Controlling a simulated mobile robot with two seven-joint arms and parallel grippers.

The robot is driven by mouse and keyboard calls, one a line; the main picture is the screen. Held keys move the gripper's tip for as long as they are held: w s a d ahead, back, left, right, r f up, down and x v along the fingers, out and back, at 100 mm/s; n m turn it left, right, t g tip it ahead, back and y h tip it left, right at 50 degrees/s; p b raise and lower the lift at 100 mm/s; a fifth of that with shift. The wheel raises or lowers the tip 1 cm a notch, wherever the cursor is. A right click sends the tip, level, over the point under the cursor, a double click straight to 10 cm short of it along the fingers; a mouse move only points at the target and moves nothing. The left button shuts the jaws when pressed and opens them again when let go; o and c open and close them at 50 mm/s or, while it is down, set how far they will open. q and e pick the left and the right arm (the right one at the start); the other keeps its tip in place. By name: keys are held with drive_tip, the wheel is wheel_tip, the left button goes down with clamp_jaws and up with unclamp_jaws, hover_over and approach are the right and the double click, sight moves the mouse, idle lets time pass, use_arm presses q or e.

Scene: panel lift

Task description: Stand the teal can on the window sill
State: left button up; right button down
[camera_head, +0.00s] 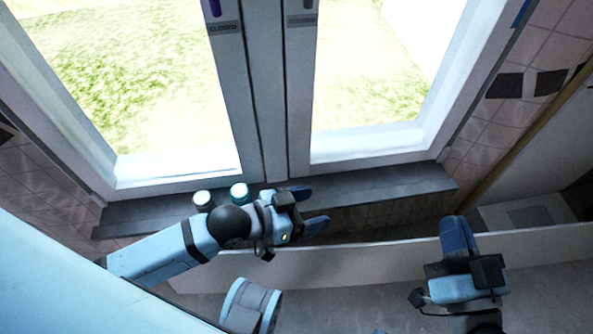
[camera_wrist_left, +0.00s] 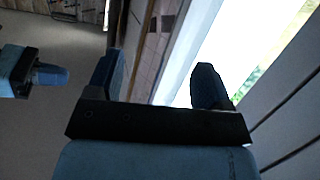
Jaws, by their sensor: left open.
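A can with a teal body and pale top (camera_head: 239,194) stands upright on the dark window sill (camera_head: 380,187). A bit of another teal item (camera_head: 266,193) shows just to its right, mostly hidden by my left gripper. My left gripper (camera_head: 311,208) is open and empty, in front of the sill and right of the can, its fingers pointing right. In the left wrist view its two fingers (camera_wrist_left: 158,82) are apart with nothing between them. My right gripper (camera_head: 457,222) is at the lower right, apart from the sill; its finger gap cannot be made out.
A dark can with a white top (camera_head: 203,199) stands on the sill left of the teal can. The window (camera_head: 265,120) rises behind the sill. The sill's right part is clear. A pale ledge (camera_head: 365,258) runs in front of and below it.

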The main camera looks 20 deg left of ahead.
use_arm(q)
wheel_tip(320, 180, up, 13)
drive_tip(key=s+a+n+t+y, duration=0.1)
drive_tip(key=s+n+t+y, duration=0.1)
drive_tip(key=n+t, duration=0.2)
drive_tip(key=t, duration=0.3)
drive_tip(key=shift+s+a+r+n+t, duration=0.2)
drive_tip(key=shift+a+n+t, duration=0.1)
drive_tip(key=s+a+r+g+y+p, duration=0.4)
drive_tip(key=a+r+g+y+p, duration=0.1)
drive_tip(key=p, duration=3.1)
drive_tip(key=shift+a+r+g+p, duration=0.35)
drive_tip(key=shift+a+r+g, duration=0.2)
drive_tip(key=shift+a+g, duration=0.55)
use_arm(e)
drive_tip(key=s+d+r+g+h, duration=0.4)
drive_tip(key=d+r+g+h, duration=0.1)
drive_tip(key=d+r+g, duration=0.1)
drive_tip(key=shift+d+g+h, duration=0.3)
drive_tip(key=shift+d+h, duration=0.1)
drive_tip(key=shift+d, duration=0.35)
